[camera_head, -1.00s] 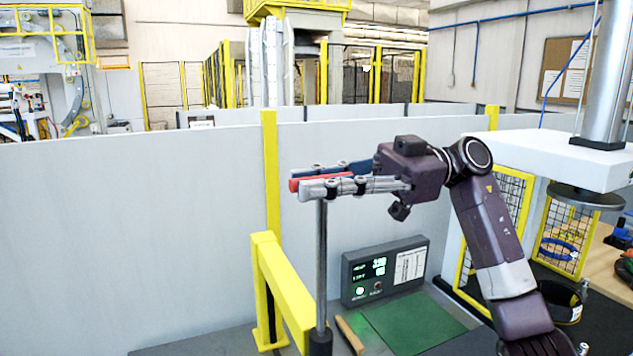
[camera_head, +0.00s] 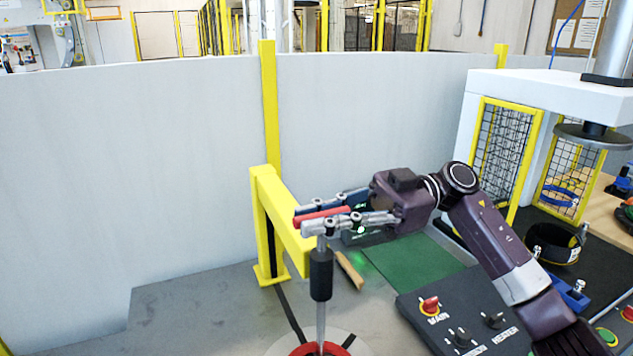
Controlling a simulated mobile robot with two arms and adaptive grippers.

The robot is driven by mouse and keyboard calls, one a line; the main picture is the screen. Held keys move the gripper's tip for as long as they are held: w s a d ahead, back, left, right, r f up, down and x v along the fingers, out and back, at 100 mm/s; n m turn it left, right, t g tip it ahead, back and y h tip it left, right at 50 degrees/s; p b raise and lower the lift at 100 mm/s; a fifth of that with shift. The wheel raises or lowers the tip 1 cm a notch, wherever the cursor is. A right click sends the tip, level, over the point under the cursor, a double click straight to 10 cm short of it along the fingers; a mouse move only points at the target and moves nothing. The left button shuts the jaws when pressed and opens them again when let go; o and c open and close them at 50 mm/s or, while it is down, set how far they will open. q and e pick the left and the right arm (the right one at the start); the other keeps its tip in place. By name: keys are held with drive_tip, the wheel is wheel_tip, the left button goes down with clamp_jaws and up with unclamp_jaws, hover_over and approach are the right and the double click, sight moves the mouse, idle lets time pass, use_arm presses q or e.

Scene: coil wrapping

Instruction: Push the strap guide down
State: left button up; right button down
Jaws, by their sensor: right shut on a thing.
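The strap guide shows as an upright metal rod (camera_head: 321,244) with a red bar (camera_head: 325,215) at its top. My right gripper (camera_head: 330,222) is shut around the red bar, with one finger in front of it and one behind. A short length of rod shows between the gripper and a black sleeve (camera_head: 321,275). Below the sleeve, a thin rod reaches down to a red ring (camera_head: 305,350), cut off by the bottom edge. My left gripper is not in view.
A yellow rail (camera_head: 280,215) stands just left of the rod. A tool with a wooden handle (camera_head: 349,270) lies by a green mat (camera_head: 415,262). A control panel with knobs (camera_head: 450,318) is at the lower right. The grey surface at left is clear.

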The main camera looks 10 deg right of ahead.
sight(321, 253)
drive_tip(key=shift+s+f+b, duration=0.1)
drive_tip(key=shift+f+b, duration=0.25)
drive_tip(key=shift+f, duration=1.85)
drive_tip(key=c, duration=2)
unclamp_jaws()
drive_tip(key=shift+c, duration=0.2)
drive_tip(key=shift+o, duration=0.5)
drive_tip(key=shift+d, duration=0.35)
drive_tip(key=w+d, duration=0.2)
drive_tip(key=d, duration=0.9)
drive_tip(key=shift+w+d, duration=0.15)
drive_tip(key=shift+w, duration=0.1)
